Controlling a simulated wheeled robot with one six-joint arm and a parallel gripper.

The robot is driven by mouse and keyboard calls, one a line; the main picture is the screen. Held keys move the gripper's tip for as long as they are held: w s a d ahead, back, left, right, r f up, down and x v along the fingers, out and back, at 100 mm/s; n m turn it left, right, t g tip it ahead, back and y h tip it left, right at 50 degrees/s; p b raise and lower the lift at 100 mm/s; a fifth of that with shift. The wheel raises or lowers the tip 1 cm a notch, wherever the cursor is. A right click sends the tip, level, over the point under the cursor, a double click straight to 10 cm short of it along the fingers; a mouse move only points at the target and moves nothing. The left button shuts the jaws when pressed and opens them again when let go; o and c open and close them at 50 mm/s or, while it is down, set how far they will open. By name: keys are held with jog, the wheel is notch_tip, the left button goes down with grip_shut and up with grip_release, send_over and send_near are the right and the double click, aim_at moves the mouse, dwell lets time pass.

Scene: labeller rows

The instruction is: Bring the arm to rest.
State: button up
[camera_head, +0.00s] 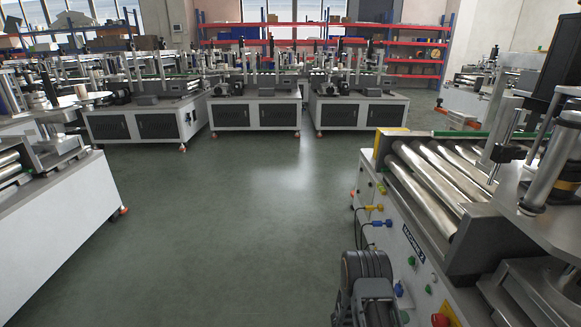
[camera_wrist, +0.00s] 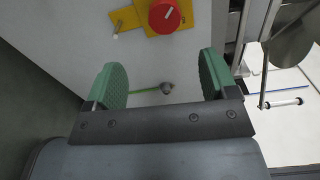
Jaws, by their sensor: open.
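My gripper (camera_wrist: 160,88) shows in the wrist view with its two green pads apart and nothing between them. Beyond the pads is the pale side panel (camera_wrist: 60,40) of a machine, with a red knob (camera_wrist: 165,15) on a yellow plate just above the gap. In the head view part of my arm (camera_head: 368,285) shows at the bottom, beside the labelling machine (camera_head: 408,240) on the right. The gripper itself cannot be made out in the head view.
The machine on the right carries steel rollers (camera_head: 435,170), coloured buttons and a red knob (camera_head: 440,319). Another machine (camera_head: 60,215) stands at the left. A row of machines (camera_head: 255,113) stands across the back. The green floor (camera_head: 230,225) between them is clear.

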jog(key=s+a+f+m+g+y, duration=0.1)
jog(key=s+f+m+g+y, duration=0.2)
jog(key=s+m, duration=0.35)
jog(key=s+a+r+m+g+y+p, duration=0.1)
jog(key=a+r+m+g+y+p, duration=0.15)
jog(key=r+m, duration=0.35)
jog(key=s+a+r+m+g+y+p, duration=0.1)
jog(key=s+a+r+m+y+p, duration=0.15)
jog(key=r+m, duration=0.4)
jog(key=a+r+m+t+y+p, duration=0.3)
jog(key=a+r+m+p, duration=0.2)
jog(key=r, duration=0.9)
jog(key=s+a+r+m+t+y+p, duration=0.1)
jog(key=a+r+m+t+y+p, duration=0.2)
jog(key=r+p, duration=0.4)
jog(key=s+a+r+m+t+y+p, duration=0.1)
jog(key=a+r+m+t+y+p, duration=0.3)
jog(key=r, duration=1.9)
jog(key=a+m+t+p, duration=0.1)
jog(key=a+m+p, duration=0.1)
jog(key=a, duration=0.1)
jog(key=shift+a+r+m, duration=0.15)
jog(key=shift+a+m, duration=0.2)
jog(key=shift+m, duration=0.05)
jog(key=shift+c, duration=0.4)
